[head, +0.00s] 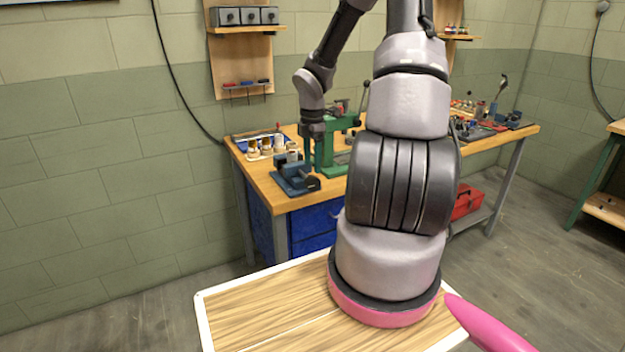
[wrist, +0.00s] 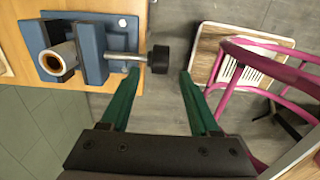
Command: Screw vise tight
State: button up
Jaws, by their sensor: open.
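The blue vise (wrist: 90,45) is at the upper left of the wrist view, on the edge of the wooden bench. A hollow light-coloured cylinder (wrist: 60,60) sits between its jaws; I cannot tell how firmly it is held. The vise's metal screw ends in a black knob (wrist: 160,59). My gripper (wrist: 159,74) is open, with its green fingers on either side of the knob's near end and no clear contact. In the head view the vise (head: 294,178) is at the bench's front left corner, with the black knob (head: 313,183) toward the front.
The wooden bench (head: 260,186) carries a green press (head: 335,160) just right of the vise and several small bottles behind it. A red toolbox (head: 466,202) is on the lower shelf. A pink-framed piece (wrist: 285,48) shows at the right of the wrist view.

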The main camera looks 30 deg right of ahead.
aim_at(313, 177)
notch_tip(313, 177, down, 6)
jog(key=shift+f, duration=0.2)
jog(key=shift+c, duration=0.3)
grip_shut()
